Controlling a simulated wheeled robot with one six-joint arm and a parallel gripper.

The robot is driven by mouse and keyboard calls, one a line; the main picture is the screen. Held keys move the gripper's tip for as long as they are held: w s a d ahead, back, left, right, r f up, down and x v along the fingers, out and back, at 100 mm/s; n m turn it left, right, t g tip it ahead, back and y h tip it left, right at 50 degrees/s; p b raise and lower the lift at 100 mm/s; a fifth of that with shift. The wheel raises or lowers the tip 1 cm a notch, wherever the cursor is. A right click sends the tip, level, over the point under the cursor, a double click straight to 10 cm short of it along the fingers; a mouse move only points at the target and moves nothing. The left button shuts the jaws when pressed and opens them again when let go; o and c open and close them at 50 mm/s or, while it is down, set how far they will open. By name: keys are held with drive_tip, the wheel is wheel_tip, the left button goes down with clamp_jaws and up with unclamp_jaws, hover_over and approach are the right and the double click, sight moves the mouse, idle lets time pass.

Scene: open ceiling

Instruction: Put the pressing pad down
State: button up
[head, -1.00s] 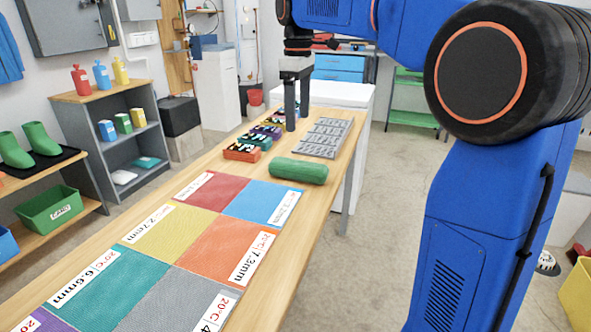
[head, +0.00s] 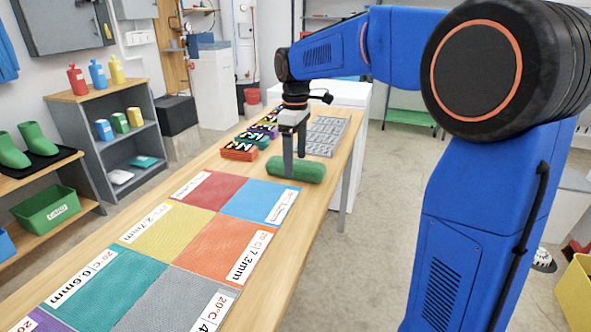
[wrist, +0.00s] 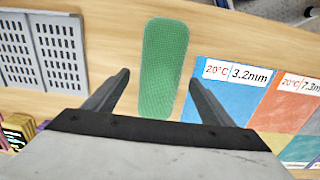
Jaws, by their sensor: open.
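The pressing pad looks to be the green, rounded, textured block (head: 296,170) lying on the wooden table just beyond the red and blue squares. It also shows in the wrist view (wrist: 164,65), lengthwise between the finger lines. My gripper (head: 294,168) is above the green pad with its fingers pointing down. In the wrist view my gripper (wrist: 159,82) is open, one finger on each side of the pad.
Coloured squares with labels, such as the orange one (head: 222,243), cover the near table (head: 285,262). Grey slotted plates (head: 324,135) and coloured trays with dark contents (head: 240,151) lie beyond the pad. A grey shelf (head: 128,150) stands at the left.

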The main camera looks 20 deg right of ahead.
sight(296, 161)
drive_tip(key=shift+f, duration=1.2)
drive_tip(key=c, duration=1.5)
drive_tip(key=shift+r, duration=5.05)
